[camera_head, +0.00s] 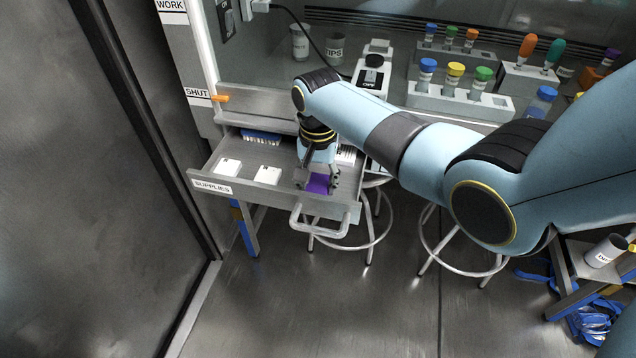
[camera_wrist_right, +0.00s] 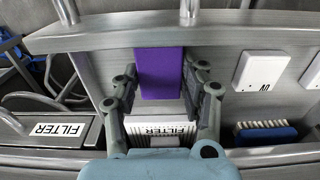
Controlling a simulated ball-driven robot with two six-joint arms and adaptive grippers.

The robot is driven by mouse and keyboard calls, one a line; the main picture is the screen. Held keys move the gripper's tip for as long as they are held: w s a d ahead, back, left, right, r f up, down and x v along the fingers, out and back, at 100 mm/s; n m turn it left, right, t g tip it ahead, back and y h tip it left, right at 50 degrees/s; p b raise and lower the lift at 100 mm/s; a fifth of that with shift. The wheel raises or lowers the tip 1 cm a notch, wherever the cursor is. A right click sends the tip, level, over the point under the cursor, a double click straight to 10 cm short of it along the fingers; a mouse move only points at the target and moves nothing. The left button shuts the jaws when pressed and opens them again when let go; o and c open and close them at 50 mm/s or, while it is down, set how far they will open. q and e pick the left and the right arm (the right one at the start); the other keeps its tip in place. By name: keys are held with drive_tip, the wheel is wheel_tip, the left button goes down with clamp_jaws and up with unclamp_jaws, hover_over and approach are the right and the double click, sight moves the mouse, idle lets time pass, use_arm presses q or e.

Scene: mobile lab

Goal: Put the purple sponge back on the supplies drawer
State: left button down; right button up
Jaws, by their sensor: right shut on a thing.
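The supplies drawer (camera_head: 225,189) is pulled open below the bench, with its "SUPPLIES" label on the front. My right gripper (camera_head: 318,181) points down into the drawer at its right side, near the front. It is shut on the purple sponge (camera_head: 319,185). In the right wrist view the purple sponge (camera_wrist_right: 160,72) sits between the two fingers of the gripper (camera_wrist_right: 160,88), over the drawer. I cannot tell whether the sponge touches the drawer floor. My left gripper is not in view.
The drawer also holds two white boxes (camera_head: 228,167) (camera_head: 268,175), a blue brush (camera_head: 260,137) and a filter (camera_wrist_right: 160,130). A metal handle (camera_head: 322,232) sticks out in front. Stools (camera_head: 462,262) stand to the right. Racks with coloured-cap vials (camera_head: 455,102) are on the bench.

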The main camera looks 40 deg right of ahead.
sight(318, 184)
drive_tip(key=shift+f, duration=0.1)
drive_tip(key=o, duration=1)
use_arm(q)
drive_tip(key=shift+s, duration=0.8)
use_arm(e)
drive_tip(key=shift+r, duration=0.3)
use_arm(q)
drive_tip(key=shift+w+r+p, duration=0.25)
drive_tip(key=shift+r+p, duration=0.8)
drive_tip(key=shift+p, duration=0.1)
use_arm(e)
wheel_tip(318, 184, up, 11)
drive_tip(key=shift+r, duration=0.2)
